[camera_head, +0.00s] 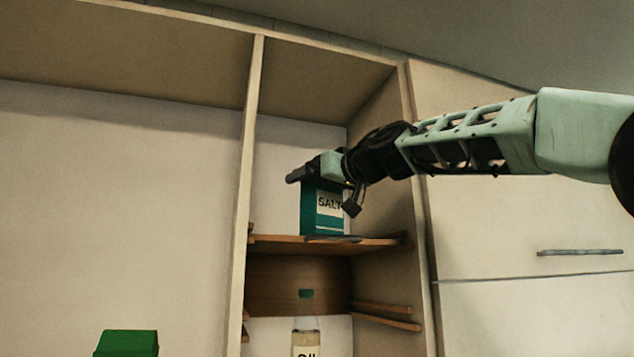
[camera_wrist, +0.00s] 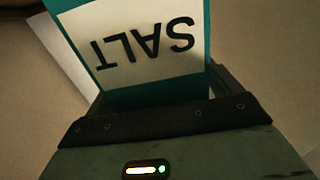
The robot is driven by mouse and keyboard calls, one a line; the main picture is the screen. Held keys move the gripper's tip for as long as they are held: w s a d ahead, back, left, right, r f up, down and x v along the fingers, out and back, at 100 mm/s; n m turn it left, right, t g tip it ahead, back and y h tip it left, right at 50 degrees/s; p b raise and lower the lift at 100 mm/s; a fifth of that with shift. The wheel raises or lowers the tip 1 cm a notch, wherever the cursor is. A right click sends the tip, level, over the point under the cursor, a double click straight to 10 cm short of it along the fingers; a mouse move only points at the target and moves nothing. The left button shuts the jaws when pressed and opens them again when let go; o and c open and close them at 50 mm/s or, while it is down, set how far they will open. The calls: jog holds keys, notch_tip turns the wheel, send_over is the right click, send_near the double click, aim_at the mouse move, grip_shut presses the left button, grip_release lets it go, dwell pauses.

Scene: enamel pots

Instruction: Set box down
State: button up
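The box is a teal carton with a white label reading SALT (camera_head: 324,222). In the head view it is upright, at the upper wooden shelf (camera_head: 280,243) of the cabinet. Its base looks level with the shelf board, but I cannot tell for sure whether it touches. My gripper (camera_head: 318,176) is at the top of the box. In the wrist view the box (camera_wrist: 150,88) fills the space beyond the gripper's edge (camera_wrist: 165,118), its label upside down. The fingertips are hidden, so their grip on the box is not clear to see.
A container with a partly visible dark label (camera_head: 306,342) stands lower in the same cabinet column. A vertical post (camera_head: 248,150) bounds the shelf on the left and a side panel (camera_head: 385,200) on the right. A green object (camera_head: 127,343) is at the bottom left.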

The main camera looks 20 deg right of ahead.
jog(key=b+v, duration=0.3)
jog(key=v, duration=0.9)
jog(key=shift+b, duration=0.35)
